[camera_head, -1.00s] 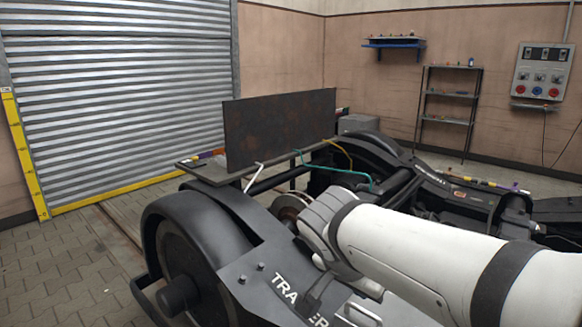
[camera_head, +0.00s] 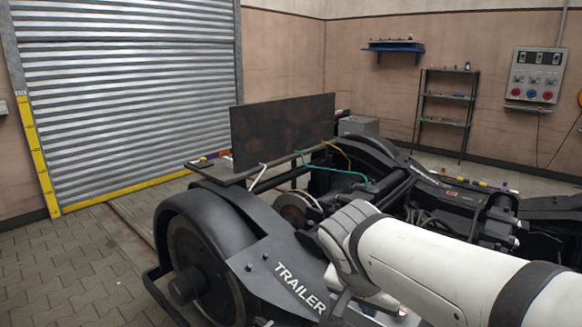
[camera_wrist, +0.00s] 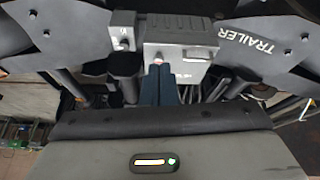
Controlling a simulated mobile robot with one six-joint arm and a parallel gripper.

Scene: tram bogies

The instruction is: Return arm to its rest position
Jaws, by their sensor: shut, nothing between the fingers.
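My white arm (camera_head: 440,262) reaches across the lower right of the head view, over the black bogie frame marked TRAILER (camera_head: 262,262). My gripper is hidden behind the arm there. In the wrist view my gripper (camera_wrist: 161,72) shows as two dark fingers close together, shut and empty. They point toward a grey box (camera_wrist: 182,52) on the bogie; whether they touch it I cannot tell. A reddish spot shows at the fingertips. The TRAILER lettering (camera_wrist: 243,38) appears at the upper right of the wrist view.
A dark upright plate (camera_head: 282,132) stands on a bench behind the bogie wheel (camera_head: 200,265). More bogie parts (camera_head: 455,205) extend to the right. A shelf rack (camera_head: 447,110) and control box (camera_head: 535,75) are by the back wall. The paved floor (camera_head: 75,265) at left is clear.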

